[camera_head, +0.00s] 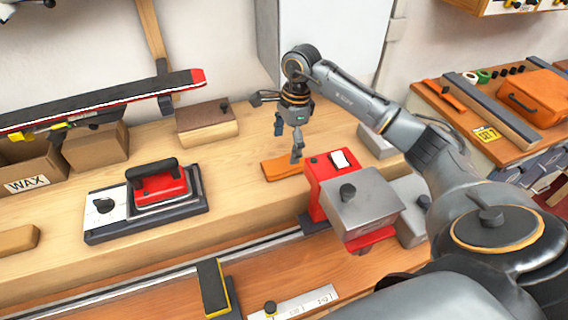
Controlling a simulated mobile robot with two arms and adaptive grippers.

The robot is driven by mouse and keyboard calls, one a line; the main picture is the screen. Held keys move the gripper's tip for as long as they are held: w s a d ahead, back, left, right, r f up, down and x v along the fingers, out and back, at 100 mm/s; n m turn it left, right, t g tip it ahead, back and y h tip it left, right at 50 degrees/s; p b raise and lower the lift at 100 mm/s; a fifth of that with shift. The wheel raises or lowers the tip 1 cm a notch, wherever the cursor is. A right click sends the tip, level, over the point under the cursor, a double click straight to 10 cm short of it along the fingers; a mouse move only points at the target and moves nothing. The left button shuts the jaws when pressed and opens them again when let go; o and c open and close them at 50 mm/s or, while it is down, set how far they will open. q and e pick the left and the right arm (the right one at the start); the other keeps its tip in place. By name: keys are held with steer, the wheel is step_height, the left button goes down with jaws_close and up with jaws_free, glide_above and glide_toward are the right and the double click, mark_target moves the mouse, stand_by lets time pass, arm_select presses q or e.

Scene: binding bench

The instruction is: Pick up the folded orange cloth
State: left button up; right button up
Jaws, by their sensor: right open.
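A flat orange piece, which looks like the folded orange cloth (280,168), lies on the wooden bench near the middle of the view. Its right end is close to a red and grey machine. My right gripper (289,141) hangs fingers down just above the cloth, coming in from the right. It is open, with nothing seen between its fingers. One finger partly covers the cloth from this angle, and I cannot tell whether it touches. My left gripper is not in view.
The red machine with a grey block (362,205) stands close to the right of the cloth. A wooden block (207,124) sits behind left. Bare bench (240,190) lies between.

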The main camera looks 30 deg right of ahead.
mark_target(285, 163)
steer(key=f+p, duration=0.1)
steer(key=f, duration=0.2)
steer(key=s+f+p, duration=0.1)
steer(key=shift+a+f+p, duration=0.3)
steer(key=shift+a, duration=0.1)
steer(key=shift+w+f, duration=0.15)
steer(key=shift+f, duration=0.15)
steer(key=c, duration=1.1)
